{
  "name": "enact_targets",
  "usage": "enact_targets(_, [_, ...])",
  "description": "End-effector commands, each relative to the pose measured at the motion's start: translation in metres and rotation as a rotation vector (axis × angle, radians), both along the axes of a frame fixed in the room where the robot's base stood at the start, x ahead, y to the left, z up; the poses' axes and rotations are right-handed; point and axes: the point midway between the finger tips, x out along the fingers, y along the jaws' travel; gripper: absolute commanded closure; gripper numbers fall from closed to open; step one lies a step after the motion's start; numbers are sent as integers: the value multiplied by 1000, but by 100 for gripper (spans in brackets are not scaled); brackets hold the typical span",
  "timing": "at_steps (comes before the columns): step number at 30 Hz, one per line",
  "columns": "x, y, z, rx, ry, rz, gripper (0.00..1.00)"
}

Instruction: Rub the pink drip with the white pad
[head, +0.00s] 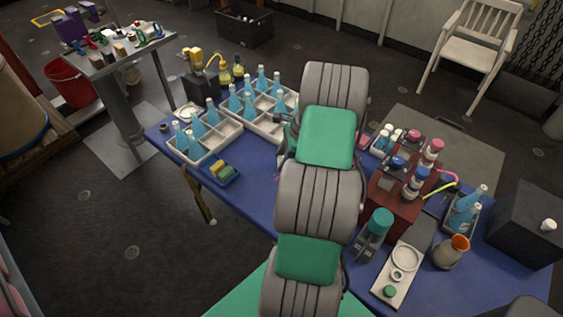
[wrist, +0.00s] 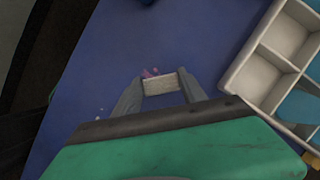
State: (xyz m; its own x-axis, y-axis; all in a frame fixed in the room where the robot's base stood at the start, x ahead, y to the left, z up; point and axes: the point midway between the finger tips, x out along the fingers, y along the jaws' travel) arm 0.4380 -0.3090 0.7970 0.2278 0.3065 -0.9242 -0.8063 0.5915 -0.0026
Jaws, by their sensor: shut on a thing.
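My gripper (wrist: 160,92) is shut on the white pad (wrist: 161,84), with one finger on each side of it in the wrist view. The pad is low over the blue table top, and I cannot tell whether it touches. The pink drip (wrist: 151,72) shows as a small pink patch just beyond the pad's far edge, partly hidden by the pad. In the head view my arm covers the gripper and the pad; only a trace of the pink drip (head: 276,177) shows left of the arm.
White divided crates (head: 207,151) with blue bottles stand at the table's back left; one crate (wrist: 251,80) is right of my gripper. A blue tray of sponges (head: 218,176) sits at the front edge. A red rack (head: 393,218) stands right of my arm.

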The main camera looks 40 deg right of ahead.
Motion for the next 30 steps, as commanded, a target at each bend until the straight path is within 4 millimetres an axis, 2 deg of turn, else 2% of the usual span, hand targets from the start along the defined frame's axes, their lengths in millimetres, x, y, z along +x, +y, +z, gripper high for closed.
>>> enact_targets(3, [0,3,15,3,2,3,89])
enact_targets(18, [5,9,57,3,3,19,89])
enact_targets(30, [5,10,59,3,2,21,89])
